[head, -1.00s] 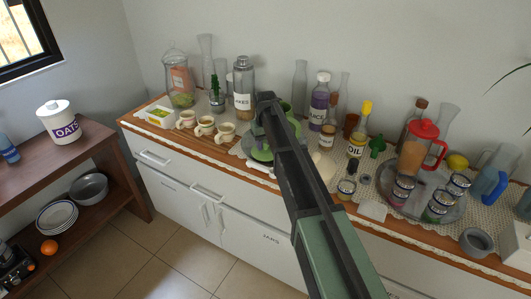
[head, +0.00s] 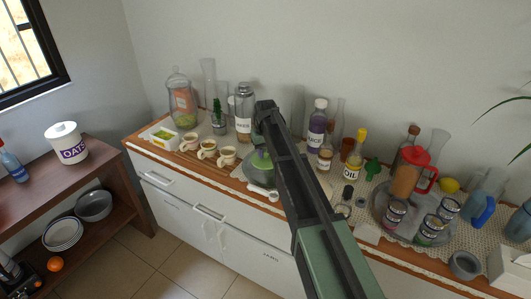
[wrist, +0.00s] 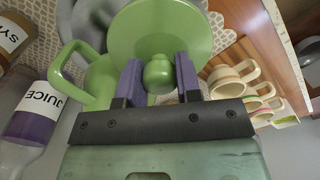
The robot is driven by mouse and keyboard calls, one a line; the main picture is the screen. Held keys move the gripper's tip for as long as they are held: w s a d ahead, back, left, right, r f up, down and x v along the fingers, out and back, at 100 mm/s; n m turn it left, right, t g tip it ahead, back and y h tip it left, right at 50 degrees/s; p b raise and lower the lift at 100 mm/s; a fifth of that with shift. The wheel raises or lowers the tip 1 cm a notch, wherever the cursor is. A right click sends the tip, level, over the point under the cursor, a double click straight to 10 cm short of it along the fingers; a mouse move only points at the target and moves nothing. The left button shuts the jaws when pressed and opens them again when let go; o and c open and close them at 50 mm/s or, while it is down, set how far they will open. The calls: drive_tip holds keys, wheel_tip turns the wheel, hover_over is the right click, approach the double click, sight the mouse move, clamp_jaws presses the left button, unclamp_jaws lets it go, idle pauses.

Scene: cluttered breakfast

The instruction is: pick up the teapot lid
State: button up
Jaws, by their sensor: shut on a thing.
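The green teapot lid (wrist: 160,32) is a round disc with a ball knob, seen close up in the wrist view. My gripper (wrist: 158,78) has its two purple-grey fingers on either side of the knob and is shut on it. A green body with a looped handle (wrist: 62,72), which looks like the teapot, shows behind and left of the lid. The lid overlaps it, so I cannot tell the gap between them. In the head view, my arm hides most of this; some green (head: 260,159) shows just left of the arm's end.
Several cream cups (head: 207,149) stand left of my gripper. A tall jar (head: 243,112) stands behind it. A purple juice bottle (head: 317,122) and an oil bottle (head: 354,157) stand to the right. A tray (head: 398,226) with cans and a red-lidded jug is farther right.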

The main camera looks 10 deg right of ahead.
sight(265, 150)
wheel_tip(265, 150, up, 12)
drive_tip(key=p, duration=0.9)
drive_tip(key=shift+r+p, duration=0.2)
drive_tip(key=shift+p, duration=0.2)
